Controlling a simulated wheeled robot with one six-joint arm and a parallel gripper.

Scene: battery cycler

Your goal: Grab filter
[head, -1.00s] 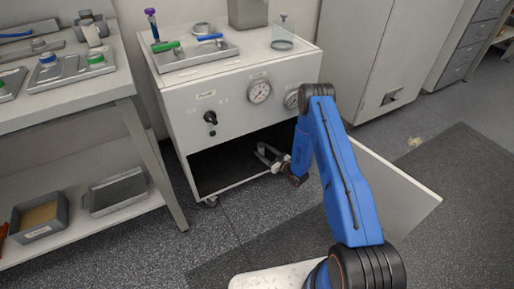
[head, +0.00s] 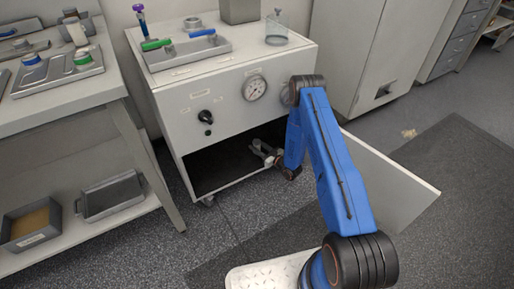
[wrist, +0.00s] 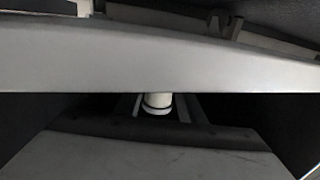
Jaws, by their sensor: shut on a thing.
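My gripper (head: 262,151) reaches into the dark open lower bay of the white cabinet (head: 232,108), near the bay's right side. In the wrist view, a small white cylinder (wrist: 158,103), which looks like the filter, sits between the two grey fingers. The fingers are shut on it. A pale grey edge (wrist: 150,58) crosses the wrist view and hides the fingertips and the upper part of the filter. In the head view the filter is too small to make out clearly.
The cabinet's door (head: 392,185) stands open to the right, close to my arm. A tray (head: 185,54) with green- and blue-handled items lies on the cabinet top. A bench (head: 60,108) with a lower shelf stands at left. The floor before the cabinet is clear.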

